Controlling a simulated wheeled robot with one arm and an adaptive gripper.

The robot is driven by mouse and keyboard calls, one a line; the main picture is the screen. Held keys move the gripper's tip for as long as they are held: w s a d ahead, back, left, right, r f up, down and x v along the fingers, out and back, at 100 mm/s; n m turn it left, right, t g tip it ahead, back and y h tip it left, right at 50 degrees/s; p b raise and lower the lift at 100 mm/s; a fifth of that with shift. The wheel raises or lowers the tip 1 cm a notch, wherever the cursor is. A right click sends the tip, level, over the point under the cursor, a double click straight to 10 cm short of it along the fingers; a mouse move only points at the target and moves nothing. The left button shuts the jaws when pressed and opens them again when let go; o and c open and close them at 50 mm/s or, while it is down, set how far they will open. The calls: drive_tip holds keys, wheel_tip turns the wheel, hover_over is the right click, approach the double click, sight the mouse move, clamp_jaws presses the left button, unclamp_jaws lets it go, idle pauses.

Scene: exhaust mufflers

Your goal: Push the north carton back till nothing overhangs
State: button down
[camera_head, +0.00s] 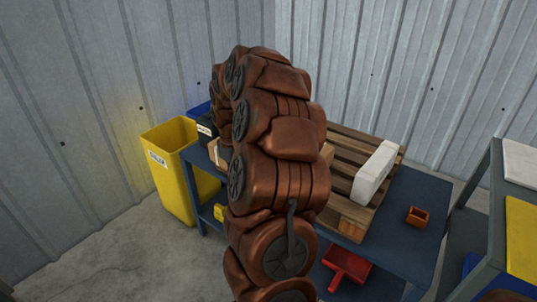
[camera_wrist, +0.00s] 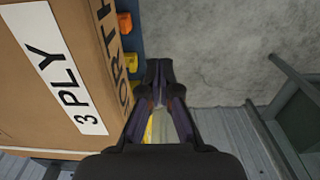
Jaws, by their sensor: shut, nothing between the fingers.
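The north carton (camera_wrist: 60,80) is a brown cardboard box filling the left of the wrist view. It has a white "3 PLY" label and dark lettering of which "ORTH" shows. My gripper (camera_wrist: 159,68) is shut and empty, just right of the carton's lettered edge; I cannot tell whether they touch. In the head view my arm hides the gripper and most of the cardboard. A bit of brown cardboard (camera_head: 217,152) shows left of the arm; I cannot tell which carton it is. How far the carton overhangs is hidden.
A red dustpan (camera_head: 347,264) is lower down. A yellow bin (camera_head: 172,180) stands left; a yellow-topped bench (camera_head: 521,235) stands right.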

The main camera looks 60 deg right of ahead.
drive_tip(key=shift+d, duration=0.1)
drive_tip(key=shift+s+d+p, duration=0.2)
drive_tip(key=shift+d+p, duration=0.9)
drive_tip(key=shift+d, duration=3.25)
drive_tip(key=shift+s+d+p, duration=0.2)
drive_tip(key=shift+d+p, duration=1.7)
drive_tip(key=shift+d, duration=2.95)
drive_tip(key=shift+a+r+b, duration=0.2)
drive_tip(key=shift+a+r, duration=0.1)
drive_tip(key=shift+a, duration=0.4)
drive_tip(key=shift+a+r+b, duration=0.15)
drive_tip(key=shift+a+r, duration=0.2)
drive_tip(key=shift+a, duration=0.3)
drive_tip(key=shift+a+r+b, duration=0.2)
drive_tip(key=shift+a+r, duration=0.1)
drive_tip(key=shift+a, duration=0.4)
drive_tip(key=shift+r+p, duration=1.35)
drive_tip(key=shift+r, duration=2.7)
drive_tip(key=shift+w, duration=0.1)
